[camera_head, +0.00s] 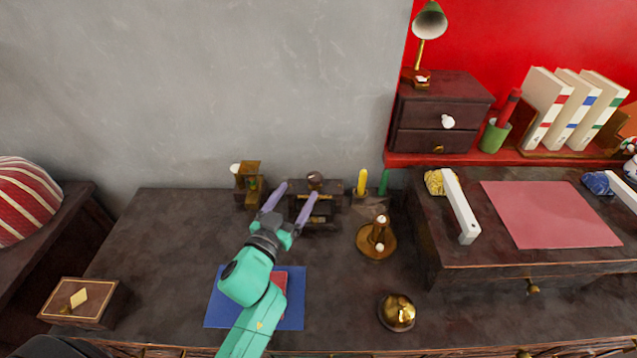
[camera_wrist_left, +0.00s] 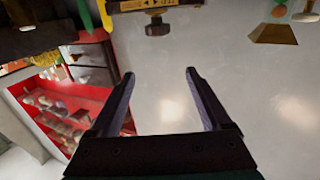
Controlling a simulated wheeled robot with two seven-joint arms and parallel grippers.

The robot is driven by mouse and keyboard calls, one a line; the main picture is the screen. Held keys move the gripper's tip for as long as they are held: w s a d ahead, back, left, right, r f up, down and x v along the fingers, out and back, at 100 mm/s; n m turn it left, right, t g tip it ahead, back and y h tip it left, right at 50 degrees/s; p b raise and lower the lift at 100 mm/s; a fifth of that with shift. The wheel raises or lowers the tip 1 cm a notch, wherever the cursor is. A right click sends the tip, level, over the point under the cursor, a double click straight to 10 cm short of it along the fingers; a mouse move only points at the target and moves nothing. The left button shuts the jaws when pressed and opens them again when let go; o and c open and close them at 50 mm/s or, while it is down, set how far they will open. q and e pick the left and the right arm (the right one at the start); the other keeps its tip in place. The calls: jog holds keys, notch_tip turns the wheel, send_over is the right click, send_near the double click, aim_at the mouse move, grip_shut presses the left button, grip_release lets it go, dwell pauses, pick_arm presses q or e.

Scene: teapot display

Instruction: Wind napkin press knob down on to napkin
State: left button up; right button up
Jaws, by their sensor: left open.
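The napkin press (camera_head: 326,214) looks like the dark wooden stand with brass fittings against the grey wall. Its dark round knob (camera_head: 315,180) is on top. In the left wrist view the scene is upside down, and the knob (camera_wrist_left: 158,26) hangs from a brown bar with a brass plate (camera_wrist_left: 150,4) at the top edge. My left gripper (camera_head: 291,202) is open and empty in front of the press, its fingers pointing towards it. The wrist view shows its fingertips (camera_wrist_left: 159,75) apart from the knob. I cannot make out a napkin in the press. My right gripper is not in view.
A brass-and-wood device (camera_head: 247,185) stands left of the press. Yellow (camera_head: 362,182) and green (camera_head: 383,182) sticks and a brass stand (camera_head: 376,240) are to its right. A blue sheet (camera_head: 219,310) lies under my arm. A brass bell (camera_head: 397,311) and inlaid box (camera_head: 80,302) are nearer.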

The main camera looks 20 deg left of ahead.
aim_at(315, 178)
pick_arm(q)
jog(key=w+f, duration=0.1)
jog(key=w, duration=0.3)
jog(key=w+d+f+b, duration=0.1)
jog(key=w, duration=0.4)
jog(key=w+d+f+b, duration=0.1)
jog(key=w, duration=0.4)
jog(key=shift+w+f, duration=0.25)
jog(key=shift+f, duration=0.05)
grip_shut()
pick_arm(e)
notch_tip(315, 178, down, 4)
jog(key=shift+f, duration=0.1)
